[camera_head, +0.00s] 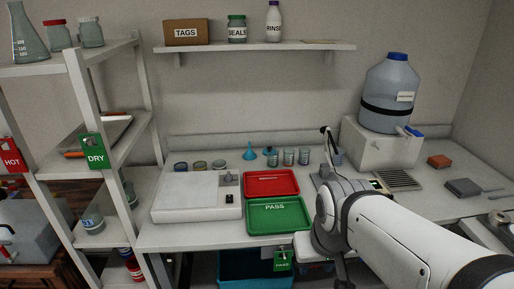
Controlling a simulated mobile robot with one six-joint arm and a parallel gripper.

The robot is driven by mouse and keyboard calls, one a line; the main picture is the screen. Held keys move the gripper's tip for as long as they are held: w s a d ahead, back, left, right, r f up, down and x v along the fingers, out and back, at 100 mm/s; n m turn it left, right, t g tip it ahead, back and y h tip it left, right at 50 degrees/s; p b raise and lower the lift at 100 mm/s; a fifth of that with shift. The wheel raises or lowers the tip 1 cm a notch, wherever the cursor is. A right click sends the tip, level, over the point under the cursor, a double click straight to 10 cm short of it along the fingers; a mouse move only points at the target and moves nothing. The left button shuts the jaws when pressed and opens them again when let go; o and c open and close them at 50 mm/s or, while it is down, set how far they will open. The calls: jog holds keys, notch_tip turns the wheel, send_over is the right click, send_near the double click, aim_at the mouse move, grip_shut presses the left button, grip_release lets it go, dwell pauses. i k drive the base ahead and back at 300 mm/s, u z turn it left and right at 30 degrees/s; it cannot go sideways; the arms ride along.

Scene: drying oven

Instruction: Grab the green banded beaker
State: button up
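Several small clear vessels stand in a row at the back of the bench. The beakers on the right of the row (289,157) look glassy with a faint blue-green tint. Shorter vessels (199,166) stand to their left, behind the white device. At this size I cannot tell which one carries a green band.
A red tray (271,175) and a green PASS tray (265,231) lie in front of the beakers. A white boxy device (158,206) stands left. A water jug (391,92) sits on a white block at right. A wall shelf (258,47) hangs above; a rack (82,97) stands left.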

aim_at(273, 158)
jog(key=z, duration=0.05)
jog(key=i, duration=1)
jog(key=u, duration=0.05)
